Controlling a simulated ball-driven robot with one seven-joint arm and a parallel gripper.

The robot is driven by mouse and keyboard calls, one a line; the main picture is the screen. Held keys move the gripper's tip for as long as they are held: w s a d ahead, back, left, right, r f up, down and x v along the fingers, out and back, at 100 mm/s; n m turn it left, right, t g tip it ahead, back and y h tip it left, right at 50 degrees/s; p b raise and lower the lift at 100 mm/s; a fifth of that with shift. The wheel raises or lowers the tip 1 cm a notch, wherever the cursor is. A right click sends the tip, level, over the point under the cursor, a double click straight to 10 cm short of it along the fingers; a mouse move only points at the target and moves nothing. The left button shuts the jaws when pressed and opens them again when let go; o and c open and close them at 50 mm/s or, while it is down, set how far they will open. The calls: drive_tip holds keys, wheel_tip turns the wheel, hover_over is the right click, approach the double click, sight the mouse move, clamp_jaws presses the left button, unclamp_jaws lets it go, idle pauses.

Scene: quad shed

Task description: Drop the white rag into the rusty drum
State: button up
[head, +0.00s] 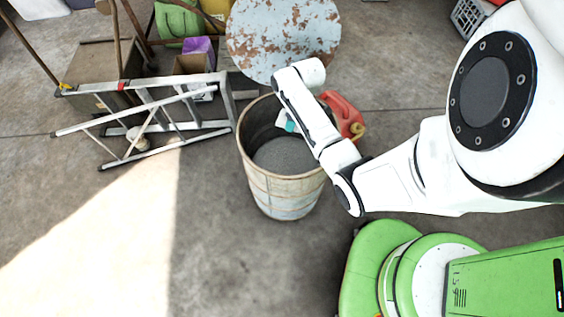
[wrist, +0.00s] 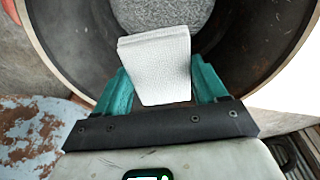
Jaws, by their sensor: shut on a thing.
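The white rag (wrist: 156,66) is held between the teal fingers of my gripper (wrist: 160,85) in the wrist view. The gripper is shut on it. Below and around the rag is the open mouth of the rusty drum (wrist: 55,35), with dark inner walls and a grey speckled bottom. In the head view the drum (head: 283,190) stands upright on the floor, pale and stained. My arm reaches over its rim, and a bit of a teal finger (head: 290,126) shows over the opening. The rag is mostly hidden by my arm in the head view.
A rusty round tabletop (head: 283,40) stands just behind the drum. A red can (head: 344,114) is right of it. The floor in front of the drum is clear.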

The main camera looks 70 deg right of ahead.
drive_tip(key=shift+f+b, duration=1.05)
drive_tip(key=shift+f, duration=0.25)
drive_tip(key=o, duration=1.1)
drive_tip(key=shift+r, duration=0.1)
drive_tip(key=r, duration=0.3)
drive_tip(key=s+r+p, duration=0.1)
drive_tip(key=r, duration=0.3)
drive_tip(key=r+p, duration=0.1)
drive_tip(key=r, duration=0.2)
drive_tip(key=shift+s+r, duration=0.25)
drive_tip(key=shift+s, duration=0.05)
drive_tip(key=shift+a, duration=0.1)
